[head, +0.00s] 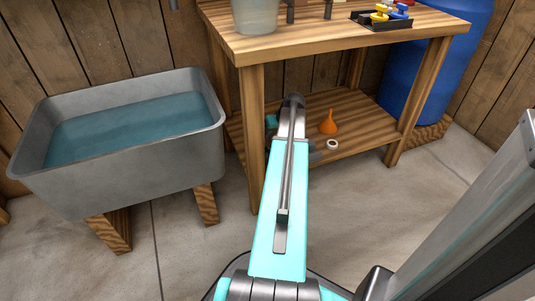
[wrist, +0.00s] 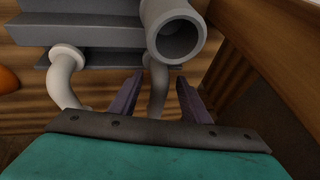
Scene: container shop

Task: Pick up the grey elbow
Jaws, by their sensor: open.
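In the wrist view the grey elbow (wrist: 158,88), a curved pipe piece, shows between the two fingers of my gripper (wrist: 158,88). The fingers are apart, one on each side of it; I cannot tell whether they touch it. Its upper end lies close below a wide grey pipe end (wrist: 176,38). A paler, whitish elbow (wrist: 66,75) with a flange lies to the left, outside the fingers. In the head view my arm hides my fingertips and the grey elbow.
The bench's lower shelf (head: 358,125) holds an orange funnel (head: 328,123) and a small white piece (head: 332,145). A grey stepped block (wrist: 95,38) lies behind the elbows. A wooden part (wrist: 275,60) is close on the right. A water trough (head: 215,115) stands left.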

